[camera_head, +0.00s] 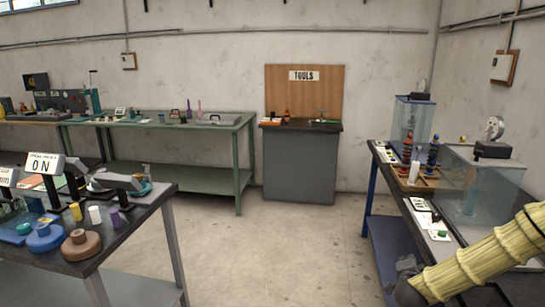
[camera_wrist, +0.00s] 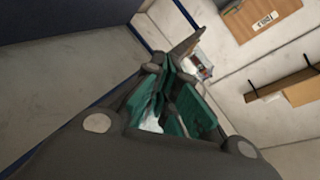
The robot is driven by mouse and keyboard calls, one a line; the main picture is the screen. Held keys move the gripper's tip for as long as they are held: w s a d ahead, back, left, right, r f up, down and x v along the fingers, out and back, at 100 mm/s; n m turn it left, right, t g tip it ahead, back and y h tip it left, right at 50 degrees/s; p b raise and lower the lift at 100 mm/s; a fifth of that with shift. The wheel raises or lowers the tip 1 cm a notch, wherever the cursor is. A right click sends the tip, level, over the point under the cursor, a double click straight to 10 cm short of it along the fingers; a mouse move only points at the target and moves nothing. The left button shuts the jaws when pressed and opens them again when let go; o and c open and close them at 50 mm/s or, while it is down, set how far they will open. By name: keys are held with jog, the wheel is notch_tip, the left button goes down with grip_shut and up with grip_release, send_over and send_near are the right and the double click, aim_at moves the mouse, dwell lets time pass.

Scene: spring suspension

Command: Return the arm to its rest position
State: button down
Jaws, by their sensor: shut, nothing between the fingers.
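My arm (camera_head: 485,262) wears a pale yellow ribbed sleeve and reaches in from the lower right of the head view. My gripper (camera_head: 407,280) is the dark shape at its end, in front of the right-hand table and near its front leg. In the wrist view my gripper (camera_wrist: 172,72) shows dark links and teal finger pads that come together towards the tips. It is shut and empty. Most of the arm lies outside the head view.
The right-hand table (camera_head: 395,182) carries spring assemblies (camera_head: 432,158), clear boxes (camera_head: 484,195) and a small control panel (camera_head: 432,225); my arm is close to it. A left bench (camera_head: 130,235), a green bench (camera_head: 228,122) and a tool cabinet (camera_head: 298,165) stand apart. The middle floor (camera_head: 285,245) is clear.

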jog(key=s+a+f+n+g+y, duration=0.55)
jog(key=s+a+f+n, duration=0.45)
jog(key=s+a+f, duration=1)
jog(key=s+a+f+n+g, duration=0.1)
jog(key=s+f+n+g, duration=0.1)
jog(key=s, duration=0.7)
jog(key=s+a+f+n+g+y, duration=0.1)
jog(key=s+a+f+n+g, duration=0.1)
jog(key=s, duration=0.7)
jog(key=s+a+f+n+g, duration=0.2)
jog(key=s+f+n+g, duration=0.1)
jog(key=s, duration=0.6)
jog(key=shift+s+f, duration=0.15)
jog(key=shift+f, duration=0.65)
